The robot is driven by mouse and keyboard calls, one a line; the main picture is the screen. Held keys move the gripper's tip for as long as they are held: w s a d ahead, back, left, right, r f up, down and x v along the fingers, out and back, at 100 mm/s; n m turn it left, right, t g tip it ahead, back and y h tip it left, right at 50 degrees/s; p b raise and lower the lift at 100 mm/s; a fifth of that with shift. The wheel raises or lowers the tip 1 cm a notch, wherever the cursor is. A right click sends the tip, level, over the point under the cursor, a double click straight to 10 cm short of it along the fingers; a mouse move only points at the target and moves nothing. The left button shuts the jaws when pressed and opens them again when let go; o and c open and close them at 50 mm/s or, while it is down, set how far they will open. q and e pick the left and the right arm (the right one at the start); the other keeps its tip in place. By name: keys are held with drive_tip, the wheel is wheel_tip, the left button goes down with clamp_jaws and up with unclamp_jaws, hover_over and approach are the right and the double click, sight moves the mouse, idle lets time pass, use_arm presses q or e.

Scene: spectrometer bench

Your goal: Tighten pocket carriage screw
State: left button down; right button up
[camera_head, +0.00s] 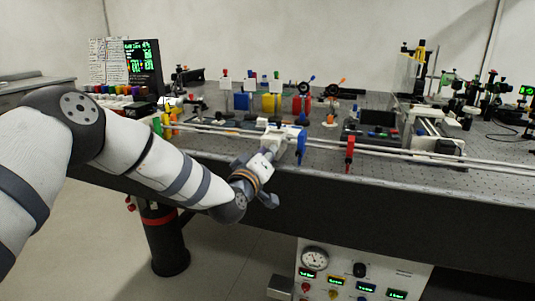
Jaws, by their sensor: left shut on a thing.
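Two pale rails (399,154) run along the front edge of the bench. A blue upright piece (302,147) sits on the rails near the middle, and a red upright piece (350,153) stands to its right. My left gripper (291,141) reaches up over the bench edge and is shut at the blue piece, on its left side. The gripper hides the contact, so the screw itself and its tightness cannot be made out. My right gripper is not in view.
The dark perforated bench (490,148) bears several optical mounts at the back. A screen (143,66) stands at the back left. A gauge panel (345,272) is below the bench.

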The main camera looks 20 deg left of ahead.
use_arm(q)
drive_tip(key=shift+f, duration=0.1)
drive_tip(key=c, duration=1.6)
unclamp_jaws()
